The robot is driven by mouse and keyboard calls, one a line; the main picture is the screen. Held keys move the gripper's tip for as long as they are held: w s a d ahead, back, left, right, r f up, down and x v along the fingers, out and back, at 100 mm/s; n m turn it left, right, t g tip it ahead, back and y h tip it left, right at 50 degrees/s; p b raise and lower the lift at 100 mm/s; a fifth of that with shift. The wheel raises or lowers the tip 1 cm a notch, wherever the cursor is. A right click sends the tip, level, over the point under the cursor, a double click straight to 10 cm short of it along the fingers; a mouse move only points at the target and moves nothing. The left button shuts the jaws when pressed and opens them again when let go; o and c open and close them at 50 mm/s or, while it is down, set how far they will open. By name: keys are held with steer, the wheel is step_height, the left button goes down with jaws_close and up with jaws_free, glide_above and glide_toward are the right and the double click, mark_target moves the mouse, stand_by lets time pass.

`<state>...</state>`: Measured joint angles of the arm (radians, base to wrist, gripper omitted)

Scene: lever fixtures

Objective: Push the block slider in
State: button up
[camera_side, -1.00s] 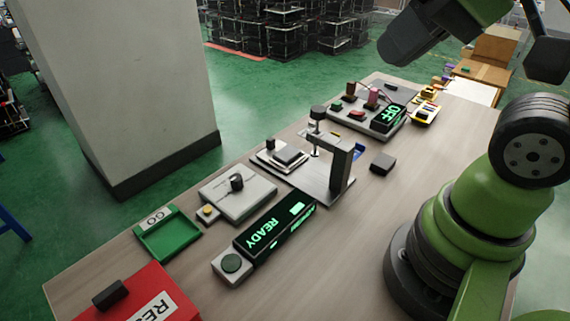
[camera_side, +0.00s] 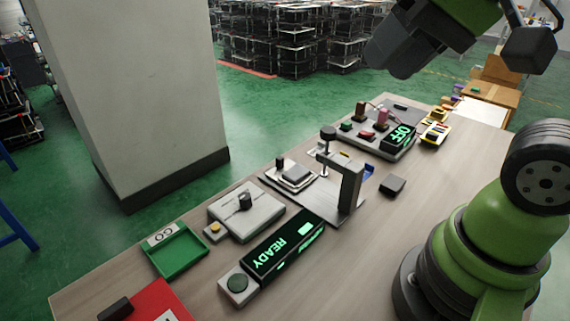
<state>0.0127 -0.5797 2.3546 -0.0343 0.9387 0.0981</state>
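I cannot tell for sure which fixture is the block slider. One candidate is the grey square block (camera_side: 297,173) on a pale plate, left of the clamp-like stand (camera_side: 350,187), with a small dark knob behind it. Another is the grey box (camera_side: 245,212) with a dark knob on top and a small yellow button beside it. My gripper's fingertips do not show.
A READY display (camera_side: 285,245), a green GO tray (camera_side: 176,250) and a red box (camera_side: 160,303) stand at the near end. A panel with an OFF display (camera_side: 400,136) stands farther back. A loose dark block (camera_side: 392,185) lies right of the stand. A pillar rises beyond the table.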

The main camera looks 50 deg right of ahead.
steer(key=w+d+m+g, duration=0.2)
steer(key=w+m, duration=0.1)
steer(key=w, duration=0.7)
steer(key=m+g+h, duration=0.2)
steer(key=m+g, duration=0.3)
steer(key=m, duration=0.5)
glide_above(280, 157)
step_height(280, 157, down, 21)
steer(key=shift+r, duration=0.1)
step_height(280, 157, down, 10)
jaws_close()
